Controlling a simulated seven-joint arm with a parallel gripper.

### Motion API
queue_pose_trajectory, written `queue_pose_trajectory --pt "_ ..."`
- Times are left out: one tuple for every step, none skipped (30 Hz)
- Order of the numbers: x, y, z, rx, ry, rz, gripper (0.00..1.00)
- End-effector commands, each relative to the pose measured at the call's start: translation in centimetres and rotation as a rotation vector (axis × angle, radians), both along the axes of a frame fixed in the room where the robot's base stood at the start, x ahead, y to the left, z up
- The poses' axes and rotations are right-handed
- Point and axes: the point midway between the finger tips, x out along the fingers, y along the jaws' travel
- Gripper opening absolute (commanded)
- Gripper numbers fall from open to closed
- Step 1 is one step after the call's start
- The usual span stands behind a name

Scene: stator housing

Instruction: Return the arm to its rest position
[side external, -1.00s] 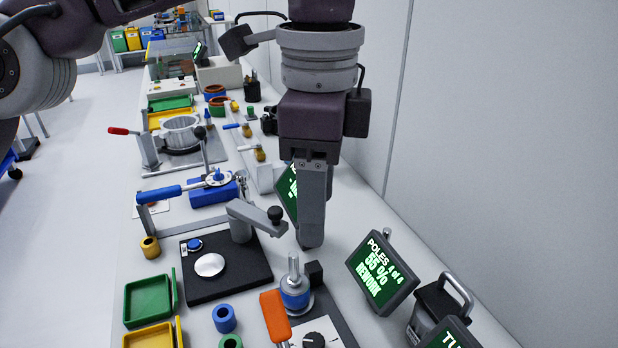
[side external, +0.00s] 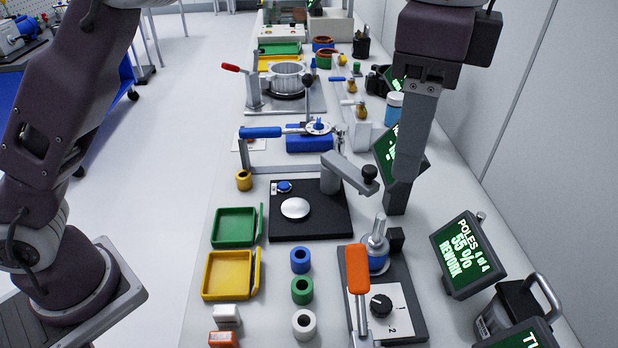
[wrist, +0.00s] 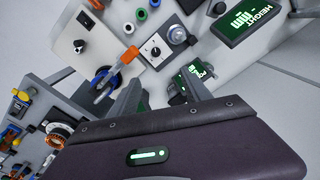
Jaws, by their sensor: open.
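My gripper (side external: 407,172) hangs above the right side of the bench in the side view, pointing down. It is empty and apart from the fixtures below. In the side view the fingers overlap, but the wrist view shows the two fingers of my gripper (wrist: 163,92) spread apart with nothing between them. A post fixture with a blue ring (side external: 378,262) stands below and slightly left of the fingertips. A grey swing arm with a black knob (side external: 345,172) is just left of the fingers.
A POLES screen (side external: 467,253) reading 55 % REWORK stands at right. An orange-handled lever (side external: 358,270), a green tray (side external: 234,227), a yellow tray (side external: 228,275) and several coloured rings lie in front. A silver stator housing (side external: 287,75) sits farther back. The floor at left is open.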

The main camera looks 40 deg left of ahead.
Motion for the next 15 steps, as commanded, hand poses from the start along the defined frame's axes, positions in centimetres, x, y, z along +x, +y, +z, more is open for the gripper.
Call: queue_pose_trajectory --pt "-0.2 1.9 1.3 -0.001 -0.036 0.052 0.56" --pt "-0.5 3.4 2.0 -0.003 -0.062 0.094 0.56" --pt "-1.0 5.7 2.9 -0.009 -0.099 0.168 0.56" --pt "-1.6 7.6 3.4 -0.016 -0.129 0.23 0.56" --pt "-2.3 9.5 3.7 -0.025 -0.155 0.295 0.56" --pt "-3.4 12.1 3.9 -0.041 -0.189 0.388 0.56" --pt "-4.4 13.9 3.8 -0.055 -0.211 0.46 0.56" --pt "-5.6 15.8 3.5 -0.069 -0.232 0.533 0.56" --pt "-7.2 18.0 2.9 -0.096 -0.259 0.634 0.56" --pt "-8.5 19.6 2.3 -0.117 -0.278 0.709 0.56" --pt "-9.8 21.0 1.5 -0.141 -0.295 0.783 0.56" --pt "-11.5 22.7 0.3 -0.173 -0.316 0.878 0.56" --pt "-12.7 23.6 -0.6 -0.199 -0.329 0.942 0.56" --pt "-13.8 24.4 -1.6 -0.222 -0.341 1.003 0.56" --pt "-15.1 25.2 -2.8 -0.255 -0.354 1.072 0.56"
